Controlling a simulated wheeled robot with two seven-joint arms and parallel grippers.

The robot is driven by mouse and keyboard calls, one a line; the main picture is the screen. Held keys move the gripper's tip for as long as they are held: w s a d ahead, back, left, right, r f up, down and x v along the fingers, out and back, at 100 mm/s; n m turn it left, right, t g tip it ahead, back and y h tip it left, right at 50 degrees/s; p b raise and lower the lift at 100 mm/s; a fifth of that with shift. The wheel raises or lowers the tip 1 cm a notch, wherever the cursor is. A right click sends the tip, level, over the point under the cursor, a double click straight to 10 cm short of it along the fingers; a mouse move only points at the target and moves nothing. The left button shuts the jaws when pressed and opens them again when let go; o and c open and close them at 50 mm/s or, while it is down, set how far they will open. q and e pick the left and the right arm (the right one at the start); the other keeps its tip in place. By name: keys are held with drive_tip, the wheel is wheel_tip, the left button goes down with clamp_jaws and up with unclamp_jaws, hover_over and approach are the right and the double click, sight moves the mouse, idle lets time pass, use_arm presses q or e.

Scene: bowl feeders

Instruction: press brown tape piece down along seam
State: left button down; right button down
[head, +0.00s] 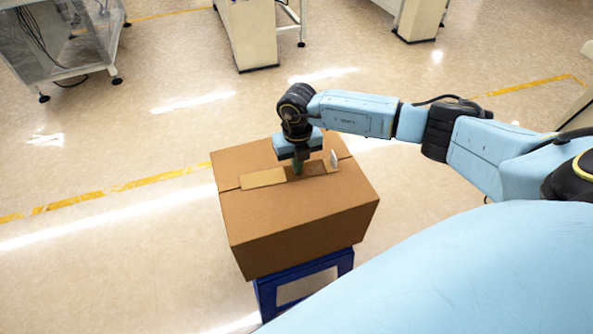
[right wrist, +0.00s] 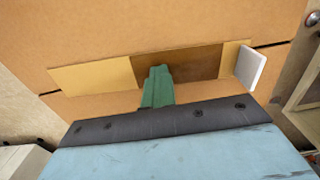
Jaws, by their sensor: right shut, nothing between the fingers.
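A closed brown cardboard box (head: 290,213) stands in the middle of the head view, with a dark seam across its top. A strip of tape (head: 264,178) lies along the seam. In the right wrist view the tape (right wrist: 92,76) is light tan at its left part and darker brown (right wrist: 195,65) in the middle, with a light right end. My right gripper (head: 297,170) points down at the box top, its green fingers shut and empty. In the right wrist view the fingertips (right wrist: 158,72) are over the strip near the colour change; contact is hard to tell. My left gripper is out of view.
A small white upright piece (right wrist: 250,67) stands at the tape's right end. The box rests on a blue stand (head: 305,280). Machines stand at the back, such as a white cabinet (head: 250,35). The floor around the box is clear.

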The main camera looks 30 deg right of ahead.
sight(269, 178)
drive_tip(key=shift+w+a, duration=0.25)
drive_tip(key=shift+a, duration=0.6)
drive_tip(key=shift+w+a, duration=0.2)
drive_tip(key=shift+a, duration=0.6)
drive_tip(key=shift+w+a, duration=0.1)
drive_tip(key=shift+a, duration=0.1)
drive_tip(key=shift+w+a+f+b, duration=0.1)
drive_tip(key=shift+w+a+b, duration=0.1)
drive_tip(key=shift+a, duration=0.45)
drive_tip(key=shift+w+a+f+b, duration=0.1)
drive_tip(key=shift+w+a+b, duration=0.1)
drive_tip(key=shift+a, duration=0.4)
drive_tip(key=shift+w+a+b, duration=0.15)
drive_tip(key=shift+a+b, duration=0.05)
drive_tip(key=shift+a, duration=0.45)
drive_tip(key=shift+w+a+r+b, duration=0.15)
drive_tip(key=shift+w+a+b, duration=0.2)
drive_tip(key=shift+a, duration=0.6)
drive_tip(key=shift+w+a+r+b, duration=0.1)
drive_tip(key=shift+w+a, duration=0.3)
drive_tip(key=shift+a, duration=0.55)
drive_tip(key=shift+r, duration=0.15)
wheel_tip(269, 178, up, 7)
drive_tip(key=p, duration=0.6)
drive_tip(key=shift+d, duration=0.1)
